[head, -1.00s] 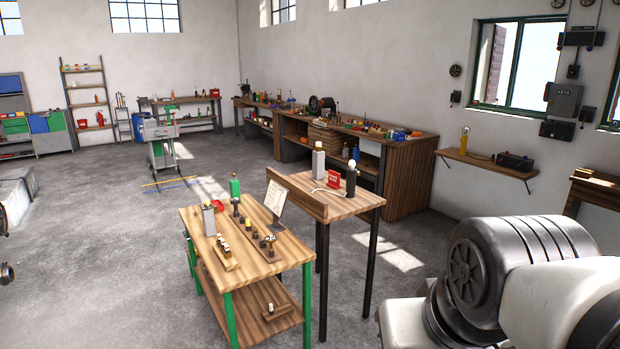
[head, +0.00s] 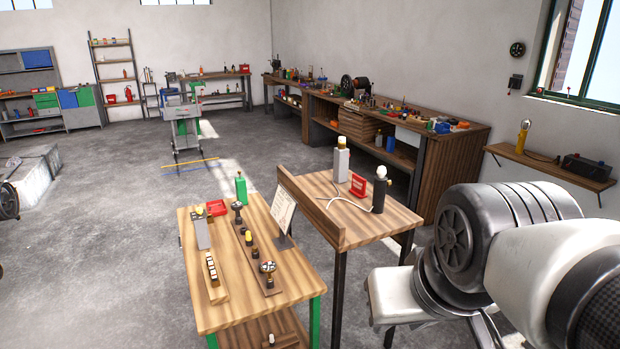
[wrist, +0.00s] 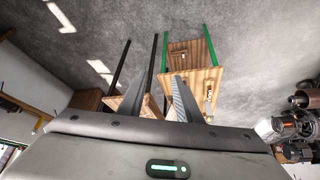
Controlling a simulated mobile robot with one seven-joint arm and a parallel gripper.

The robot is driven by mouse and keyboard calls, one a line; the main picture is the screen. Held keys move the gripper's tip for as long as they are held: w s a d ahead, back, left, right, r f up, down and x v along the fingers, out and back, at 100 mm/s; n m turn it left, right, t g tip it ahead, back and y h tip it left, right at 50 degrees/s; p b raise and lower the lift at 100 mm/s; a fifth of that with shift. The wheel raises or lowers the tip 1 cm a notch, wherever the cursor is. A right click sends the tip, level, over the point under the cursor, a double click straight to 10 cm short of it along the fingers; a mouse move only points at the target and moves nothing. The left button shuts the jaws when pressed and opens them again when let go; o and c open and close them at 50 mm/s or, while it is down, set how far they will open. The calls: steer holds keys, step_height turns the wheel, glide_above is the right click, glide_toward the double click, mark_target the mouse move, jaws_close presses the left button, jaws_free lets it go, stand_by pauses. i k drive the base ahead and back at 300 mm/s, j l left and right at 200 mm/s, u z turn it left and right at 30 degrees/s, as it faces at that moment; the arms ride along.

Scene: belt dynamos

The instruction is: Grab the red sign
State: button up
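A small red sign (head: 358,184) with pale lettering stands on the taller wooden table (head: 405,217), between a grey post lamp and a black one. A second small red object (head: 216,208) lies at the far edge of the lower, green-legged table (head: 215,308); I cannot tell what it is. In the wrist view my gripper (wrist: 158,77) has its two fingers apart with nothing between them. Both tables show beyond the fingers, but I cannot make out the red sign there. The head view shows my arm at the right, with the gripper out of frame.
The grey post lamp (head: 341,163) and black post lamp (head: 380,192) flank the red sign closely, with a pale cable near them. A paper on a stand (head: 283,212) is between the tables. A long workbench (head: 455,185) runs along the wall.

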mark_target(358, 184)
steer(key=i+l+u, duration=0.2)
steer(key=i+l, duration=0.4)
steer(key=i, duration=0.25)
steer(key=i+l+u, duration=0.2)
steer(key=i+l, duration=0.5)
steer(key=i, duration=0.15)
